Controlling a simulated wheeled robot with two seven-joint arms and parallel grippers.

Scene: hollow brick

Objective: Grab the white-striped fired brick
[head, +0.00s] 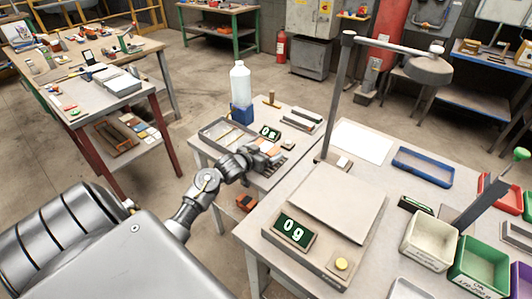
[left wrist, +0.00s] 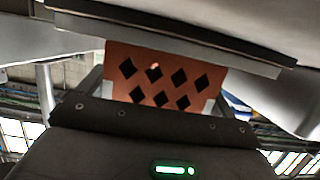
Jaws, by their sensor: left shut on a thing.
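My left gripper (head: 262,160) is over the small middle table (head: 226,166) in the head view. It is shut on an orange brick. In the left wrist view the brick (left wrist: 166,86) shows a face with several diamond-shaped holes and a pale patch at its lower right edge. In the head view only a small orange-brown patch shows at the gripper, and the jaws hide most of it. I cannot tell whether the brick touches the tabletop. My right gripper is in neither view.
The small table bears a bottle (head: 240,86), a grey tray (head: 212,131) and a small display (head: 269,132). The larger table on the right holds a scale (head: 331,200) reading 0g, a lamp post (head: 338,95), a white bin (head: 430,241) and a green bin (head: 478,270).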

